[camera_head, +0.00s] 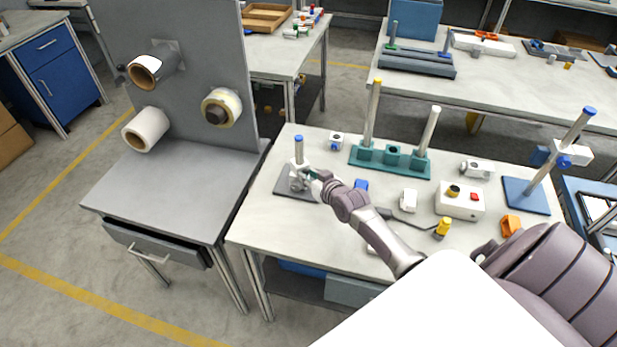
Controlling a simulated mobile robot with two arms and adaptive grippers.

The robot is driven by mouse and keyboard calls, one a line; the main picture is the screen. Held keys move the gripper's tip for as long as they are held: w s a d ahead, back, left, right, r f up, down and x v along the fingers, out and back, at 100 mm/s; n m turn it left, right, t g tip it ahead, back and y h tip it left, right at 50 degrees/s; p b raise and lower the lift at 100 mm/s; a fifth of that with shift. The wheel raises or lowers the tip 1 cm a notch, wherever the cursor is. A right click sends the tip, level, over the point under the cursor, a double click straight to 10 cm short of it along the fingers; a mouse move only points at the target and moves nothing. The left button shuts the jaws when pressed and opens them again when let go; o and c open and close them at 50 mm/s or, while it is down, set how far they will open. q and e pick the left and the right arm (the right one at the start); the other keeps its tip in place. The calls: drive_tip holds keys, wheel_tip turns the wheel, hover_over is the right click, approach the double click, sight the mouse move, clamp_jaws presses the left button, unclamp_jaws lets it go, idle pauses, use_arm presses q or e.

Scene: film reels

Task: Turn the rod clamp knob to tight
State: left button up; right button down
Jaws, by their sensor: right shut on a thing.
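A short upright rod with a blue top (299,148) stands on a small dark base plate (287,192) at the left part of the white table. A pale clamp (298,168) sits around the lower part of the rod. My right gripper (311,180) reaches in from the right and is shut at the clamp's right side, on the clamp knob. The knob is mostly hidden by the fingers, so its turn angle cannot be told. My left gripper is not in view.
A teal stand (393,158) with two posts is behind my right gripper. A blue block (361,186), a white control box (460,203) and a taller rod stand (527,196) are to the right. A grey panel with film rolls (146,129) stands left. The table's front left is clear.

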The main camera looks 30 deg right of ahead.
drive_tip(key=shift+d+f+m+y+b, duration=0.15)
drive_tip(key=shift+f+m+y+b, duration=0.05)
drive_tip(key=shift+m+y+b, duration=0.15)
drive_tip(key=m+y+b, duration=0.2)
drive_tip(key=m+b, duration=0.1)
drive_tip(key=b, duration=0.3)
drive_tip(key=shift+f, duration=0.15)
drive_tip(key=shift+d+m+t+y+b, duration=0.1)
drive_tip(key=shift+m+t+y+b, duration=0.4)
drive_tip(key=shift+b, duration=0.65)
drive_tip(key=shift+r+m, duration=0.25)
drive_tip(key=shift+b, duration=0.3)
drive_tip(key=c, duration=0.9)
unclamp_jaws()
drive_tip(key=shift+c, duration=0.2)
drive_tip(key=v, duration=1.2)
